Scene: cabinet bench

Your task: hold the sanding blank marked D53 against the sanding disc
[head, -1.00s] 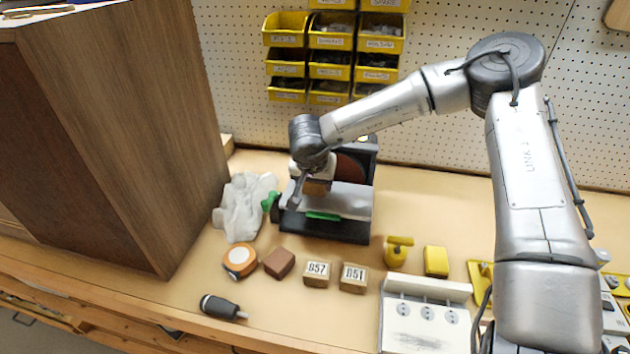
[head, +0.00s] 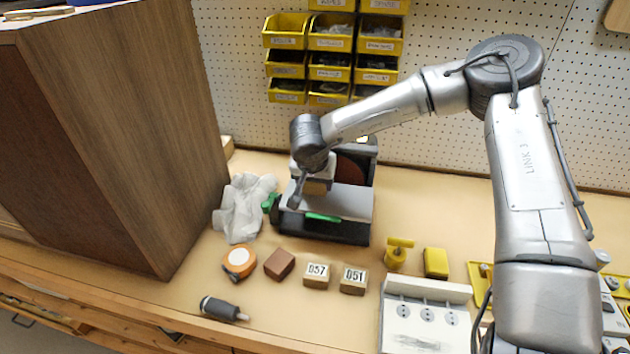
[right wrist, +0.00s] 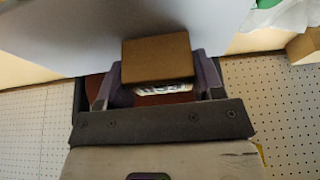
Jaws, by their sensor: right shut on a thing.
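My right gripper (right wrist: 158,80) is shut on a wooden blank (right wrist: 156,48). The blank has a white label with dark marks that I cannot read at this angle. In the head view the held blank (head: 317,187) is over the grey table of the sander (head: 345,202), left of the reddish-brown sanding disc (head: 356,163), which my wrist partly hides. In the right wrist view part of the disc (right wrist: 150,99) shows behind the blank. I cannot tell whether blank and disc touch. My left gripper is out of view.
Blanks marked 057 (head: 317,275) and 051 (head: 354,280) stand in front of the sander, beside a brown block (head: 279,264) and a tape measure (head: 239,261). A white crumpled cloth (head: 243,208) lies left of the sander. A tall wooden cabinet (head: 120,130) stands at left.

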